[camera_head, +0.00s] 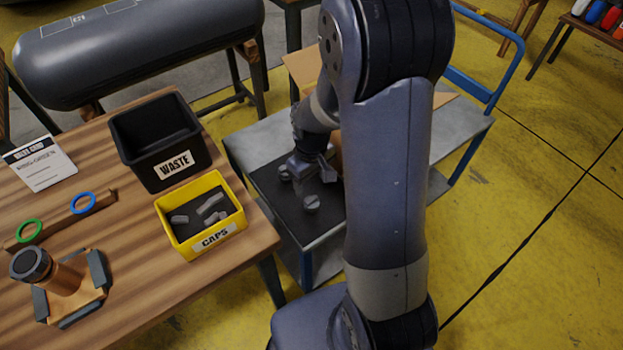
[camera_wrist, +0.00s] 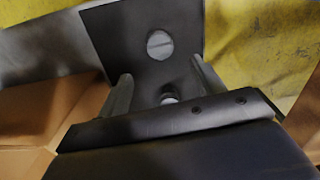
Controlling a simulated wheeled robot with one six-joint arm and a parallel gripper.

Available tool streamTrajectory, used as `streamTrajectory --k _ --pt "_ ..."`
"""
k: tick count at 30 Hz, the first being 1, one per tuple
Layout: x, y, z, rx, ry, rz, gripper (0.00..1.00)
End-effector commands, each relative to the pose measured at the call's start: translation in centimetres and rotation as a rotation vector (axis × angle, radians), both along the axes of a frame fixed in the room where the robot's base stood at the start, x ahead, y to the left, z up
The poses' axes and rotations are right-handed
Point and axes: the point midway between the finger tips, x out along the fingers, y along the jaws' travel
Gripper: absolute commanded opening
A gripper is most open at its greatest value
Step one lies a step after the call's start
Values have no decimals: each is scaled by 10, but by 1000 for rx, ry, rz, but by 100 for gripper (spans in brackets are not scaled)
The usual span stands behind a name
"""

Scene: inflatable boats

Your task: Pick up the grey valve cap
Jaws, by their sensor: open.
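A grey round valve cap (camera_head: 312,203) sits on a black mat (camera_head: 262,180) on the trolley. A second grey cap (camera_head: 285,173) seems to sit on the mat farther back, close to my gripper (camera_head: 308,168). In the wrist view, one round grey cap (camera_wrist: 160,44) lies on the mat beyond my fingertips. Another grey cap (camera_wrist: 168,98) shows lower, between the two fingers and partly hidden by the gripper body. My gripper (camera_wrist: 160,72) is open, with its fingers apart and no cap clamped. My arm hides part of the trolley in the head view.
The grey trolley (camera_head: 240,150) has a blue handle (camera_head: 488,95) and an open cardboard box (camera_head: 300,66). On the wooden table (camera_head: 140,290) are a yellow CAPS bin (camera_head: 175,238) with grey pieces, a black WASTE bin (camera_head: 140,165) and a valve fixture (camera_head: 65,280).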

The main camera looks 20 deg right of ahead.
Motion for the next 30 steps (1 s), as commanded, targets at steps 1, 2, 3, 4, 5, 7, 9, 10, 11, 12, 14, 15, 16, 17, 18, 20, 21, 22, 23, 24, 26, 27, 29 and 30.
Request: streamTrajectory --k 1,2,3,4,5,7,9,10,11,12,14,15,16,17,18,20,21,22,23,24,26,27,29,30 --pt "0 0 1 0 0 -1 65" --pt "0 0 3 0 0 -3 65" --pt "0 0 7 0 0 -9 65" --pt "1 0 11 0 0 -14 65" --pt "1 0 15 0 0 -20 65" --pt "2 1 26 0 0 -42 65" --pt "3 1 34 0 1 -63 65" --pt "3 1 33 0 2 -70 65" --pt "3 1 31 0 3 -74 65" --pt "3 1 25 0 4 -77 65" --pt "3 1 13 0 5 -78 65" --pt "2 1 6 0 7 -78 65" --pt "2 1 1 0 5 -78 65" --pt "2 1 -3 -1 6 -78 65" --pt "3 1 -8 0 5 -78 65" --pt "3 1 -15 0 4 -78 65" --pt "3 1 -18 0 4 -77 65" --pt "3 1 -20 0 2 -77 65" --pt "3 1 -21 0 2 -77 65" --pt "3 1 -23 0 2 -77 65" --pt "3 1 -26 0 3 -77 65" --pt "2 1 -30 0 3 -78 65" --pt "2 0 -37 0 4 -78 65" --pt "1 0 -43 0 5 -78 65"
